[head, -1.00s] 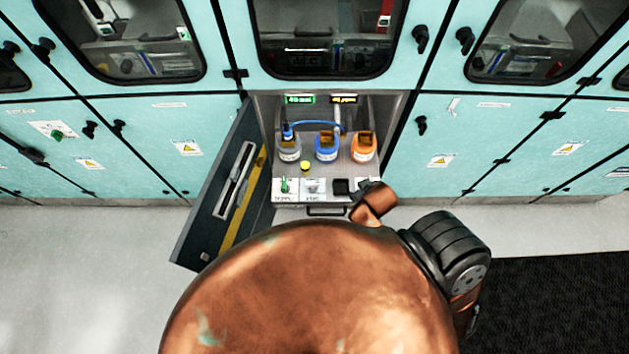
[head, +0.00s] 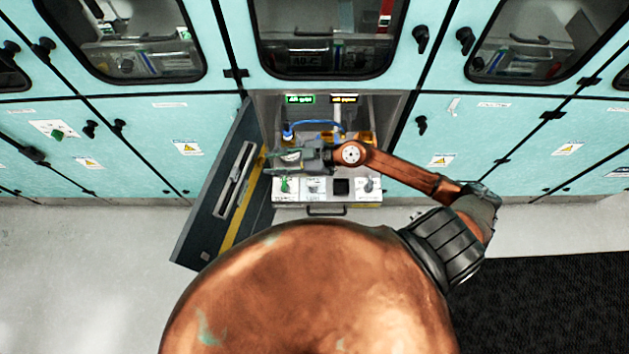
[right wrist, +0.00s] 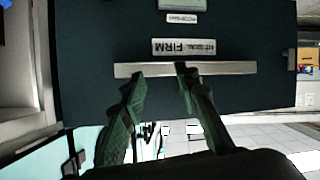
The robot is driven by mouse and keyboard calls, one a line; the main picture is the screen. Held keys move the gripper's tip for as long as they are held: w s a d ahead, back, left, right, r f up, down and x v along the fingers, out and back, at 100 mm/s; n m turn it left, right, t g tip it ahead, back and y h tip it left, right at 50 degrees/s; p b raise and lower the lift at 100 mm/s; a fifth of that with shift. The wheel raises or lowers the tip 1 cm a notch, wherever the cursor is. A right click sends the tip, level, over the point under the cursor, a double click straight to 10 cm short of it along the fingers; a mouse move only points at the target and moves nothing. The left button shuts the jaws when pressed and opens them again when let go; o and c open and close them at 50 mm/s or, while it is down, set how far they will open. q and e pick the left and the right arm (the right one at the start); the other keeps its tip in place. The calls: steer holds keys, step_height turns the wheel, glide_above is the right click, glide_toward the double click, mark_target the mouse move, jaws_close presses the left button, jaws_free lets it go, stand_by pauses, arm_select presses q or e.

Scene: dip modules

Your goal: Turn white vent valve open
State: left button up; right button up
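The white vent valve (head: 313,186) is the pale middle plate on the front panel of the open bay in the head view. It is small and bright, so its turn position cannot be made out. A green valve (head: 286,185) is to its left. My right gripper (head: 283,157) is in front of the bottles, above and left of the vent valve and apart from it. The vent valve does not show there. My left gripper is not in view.
The dark bay door (head: 225,195) stands open at left. The right wrist view shows a dark panel with a light bar (right wrist: 185,69) beyond the fingertips. Bottles, including an orange one (head: 362,138), are partly hidden behind my right arm. A black block (head: 341,187) is on the front panel.

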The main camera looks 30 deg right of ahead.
steer(key=s+d+f+g+h, duration=0.35)
steer(key=d+f, duration=0.35)
steer(key=f, duration=0.3)
steer(key=m+g+h, duration=0.1)
steer(key=g+h, duration=0.1)
steer(key=h, duration=0.1)
glide_toward(314, 182)
steer(key=f, duration=0.1)
steer(key=shift+g, duration=0.25)
steer(key=x, duration=0.7)
steer(key=shift+w+a+f, duration=0.1)
steer(key=shift+w+a, duration=0.2)
steer(key=shift+w, duration=0.1)
steer(key=shift+a+f, duration=0.1)
steer(key=shift+f, duration=0.3)
jaws_close()
